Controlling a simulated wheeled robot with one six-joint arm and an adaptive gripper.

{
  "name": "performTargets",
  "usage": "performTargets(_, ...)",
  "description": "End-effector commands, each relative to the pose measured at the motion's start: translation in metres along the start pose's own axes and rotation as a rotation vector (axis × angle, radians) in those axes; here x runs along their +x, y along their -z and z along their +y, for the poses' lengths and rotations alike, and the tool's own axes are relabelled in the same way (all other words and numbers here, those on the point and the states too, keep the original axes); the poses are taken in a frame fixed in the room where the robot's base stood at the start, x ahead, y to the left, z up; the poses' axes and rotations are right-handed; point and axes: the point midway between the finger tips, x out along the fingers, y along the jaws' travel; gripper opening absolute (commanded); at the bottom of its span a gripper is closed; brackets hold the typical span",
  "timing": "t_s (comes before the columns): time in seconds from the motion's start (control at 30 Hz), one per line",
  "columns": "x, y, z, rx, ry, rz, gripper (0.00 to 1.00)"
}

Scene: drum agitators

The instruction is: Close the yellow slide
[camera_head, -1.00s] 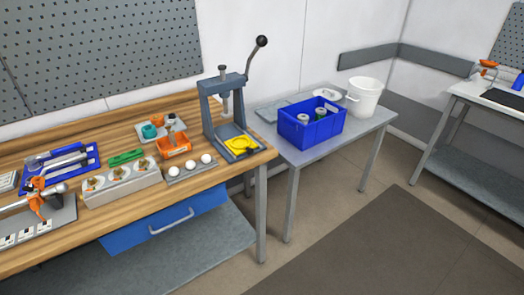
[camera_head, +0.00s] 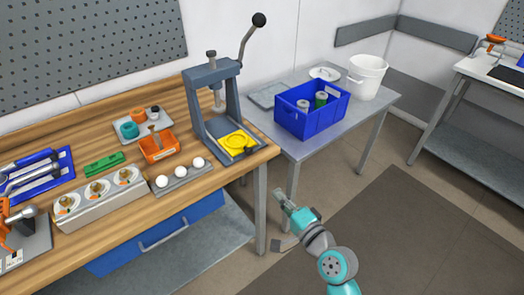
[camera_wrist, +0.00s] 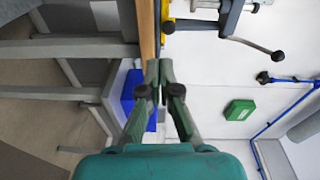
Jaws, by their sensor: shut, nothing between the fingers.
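The yellow slide (camera_head: 236,140) is a flat piece with a round recess, lying on the base of the grey arbor press (camera_head: 213,112) at the right end of the wooden bench. A dark knob shows at its right front. It sticks out in front of the press column. A sliver of yellow (camera_wrist: 168,24) shows at the top in the wrist view. My gripper (camera_head: 281,196) is shut and empty, in front of the bench's right end, apart from and below the slide in the picture. Its closed fingertips (camera_wrist: 158,68) show in the wrist view.
Left of the press are white balls on a grey holder (camera_head: 182,179), an orange bin (camera_head: 158,148) and a fixture block (camera_head: 100,202). A blue crate (camera_head: 311,124) and white bucket (camera_head: 367,78) stand on the grey side table. The floor at right is open.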

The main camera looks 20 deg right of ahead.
Motion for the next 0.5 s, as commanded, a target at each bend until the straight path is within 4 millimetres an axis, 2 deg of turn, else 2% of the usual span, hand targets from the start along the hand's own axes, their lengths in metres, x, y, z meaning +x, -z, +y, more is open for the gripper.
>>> performTargets(0.1, 0.011, 0.004, -0.011, 0.036, 0.018, -0.019, 0.0)
performTargets(0.33, 0.027, 0.004, -0.015, 0.046, 0.023, -0.028, 0.0)
performTargets(0.5, 0.055, 0.003, -0.015, 0.045, 0.023, -0.029, 0.0)
